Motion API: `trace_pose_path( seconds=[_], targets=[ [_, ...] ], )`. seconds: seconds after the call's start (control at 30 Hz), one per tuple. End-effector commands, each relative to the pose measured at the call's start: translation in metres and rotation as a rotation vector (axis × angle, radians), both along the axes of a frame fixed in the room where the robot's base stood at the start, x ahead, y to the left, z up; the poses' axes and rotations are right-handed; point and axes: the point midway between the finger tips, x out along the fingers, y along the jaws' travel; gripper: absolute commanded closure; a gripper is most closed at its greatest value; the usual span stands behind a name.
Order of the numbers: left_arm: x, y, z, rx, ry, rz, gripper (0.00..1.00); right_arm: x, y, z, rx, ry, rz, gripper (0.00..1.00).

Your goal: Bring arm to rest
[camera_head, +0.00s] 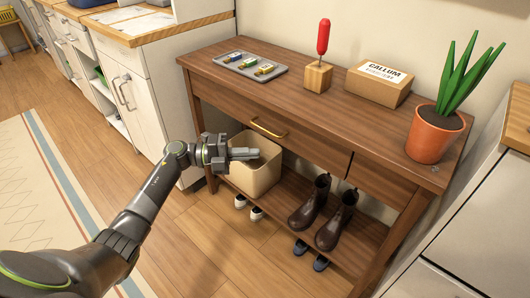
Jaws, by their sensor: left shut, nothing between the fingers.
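My left arm comes in from the lower left. My left gripper (244,154) is shut and empty, its fingers pointing right. In the picture it lies in front of the upper part of a beige bin (258,180) on the lower shelf of a wooden console table (300,113). I cannot tell how far the fingertips are from the bin or the drawer front. My right gripper is not in view.
On the table top are a grey tray (231,68) with small items, a red-handled tool (323,38) in a wooden block, a cardboard box (378,85) and a potted plant (432,136). Boots (334,217) and shoes are below. White cabinets stand left.

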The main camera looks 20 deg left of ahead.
Motion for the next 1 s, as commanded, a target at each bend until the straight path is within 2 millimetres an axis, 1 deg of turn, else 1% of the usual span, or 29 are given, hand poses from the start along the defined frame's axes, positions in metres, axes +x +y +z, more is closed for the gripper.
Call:
trace_pose_path(
  seconds=[0.1, 0.23, 0.37, 0.5, 0.63, 0.77, 0.83, 0.97, 1.0],
  targets=[
    [-0.003, 0.006, 0.0, 0.0, 0.001, 0.0, 1.0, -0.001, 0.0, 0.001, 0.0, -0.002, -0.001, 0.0],
    [-0.003, 0.006, 0.0, -0.007, 0.001, 0.006, 1.0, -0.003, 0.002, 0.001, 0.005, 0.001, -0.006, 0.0],
    [-0.002, 0.005, -0.001, -0.067, 0.005, 0.073, 1.0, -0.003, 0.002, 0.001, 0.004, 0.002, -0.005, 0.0],
    [0.0, 0.009, -0.004, -0.214, 0.033, 0.251, 1.0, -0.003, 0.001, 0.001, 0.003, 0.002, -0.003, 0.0],
    [-0.001, 0.024, -0.011, -0.372, 0.095, 0.458, 1.0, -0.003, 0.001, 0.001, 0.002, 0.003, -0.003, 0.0],
    [-0.009, 0.046, -0.029, -0.515, 0.194, 0.673, 1.0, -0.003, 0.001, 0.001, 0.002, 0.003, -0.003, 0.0],
    [-0.017, 0.059, -0.042, -0.586, 0.262, 0.788, 1.0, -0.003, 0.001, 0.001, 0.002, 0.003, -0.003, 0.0],
    [-0.039, 0.082, -0.074, -0.701, 0.412, 1.001, 1.0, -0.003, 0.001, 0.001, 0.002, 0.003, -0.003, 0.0],
    [-0.049, 0.089, -0.086, -0.731, 0.465, 1.065, 1.0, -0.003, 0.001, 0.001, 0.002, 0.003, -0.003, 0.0]
  ],
)
